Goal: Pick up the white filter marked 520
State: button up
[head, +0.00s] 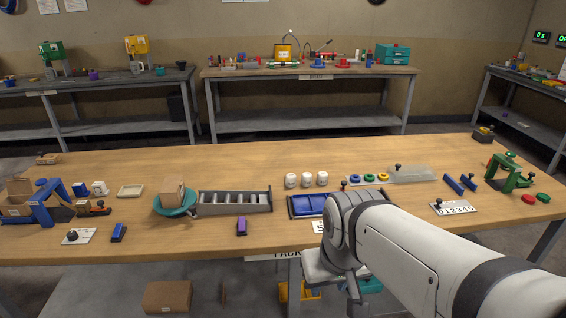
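Three small white cylinders, which look like filters, stand upright in a row near the middle of the table: a left one (290,181), a middle one (306,180) and a right one (322,178). They have dark marks too small to read, so I cannot tell which is 520. My gripper (355,292) hangs at the front edge of the table, below and right of the cylinders and apart from them. Its fingers are small and partly hidden by my arm, so I cannot tell whether it is open.
A blue tray (297,207) lies in front of the cylinders, partly behind my arm. A grey divided bin (235,209) stands left of it. Colored rings (369,177) and a clear plate (412,174) lie to the right. The table (230,160) is clear behind the cylinders.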

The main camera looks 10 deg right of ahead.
aim_at(291, 179)
jog(key=z, duration=0.05)
jog(key=i, duration=1)
jog(key=z, duration=0.05)
